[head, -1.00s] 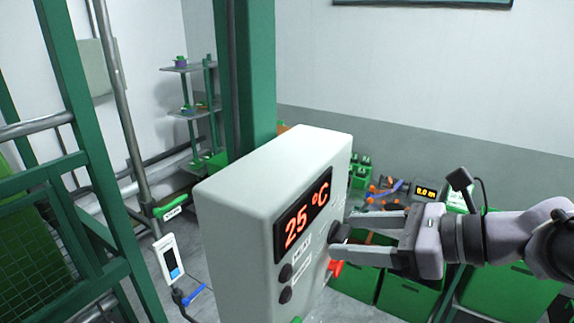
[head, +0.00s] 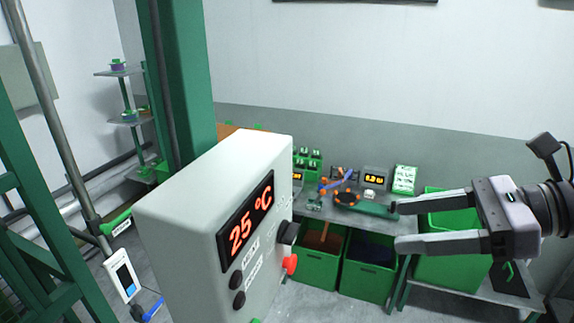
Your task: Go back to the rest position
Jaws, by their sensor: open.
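My gripper (head: 397,226) is on the right side of the head view, its two fingers pointing left and spread apart. Nothing shows between the fingers. The control box (head: 192,200), pale grey with a red "25 °C" display (head: 246,220), stands in front to the left. A black knob (head: 288,233) and a red knob (head: 290,264) stick out from its right side. The fingertips are apart from the knobs, with a clear gap in the picture.
A bench (head: 313,207) behind holds an orange-and-black device (head: 346,198) and a small display (head: 374,178). Green bins (head: 318,270) stand under it. A green post (head: 175,70) rises behind the box. A shelf rack (head: 128,120) is at the back left.

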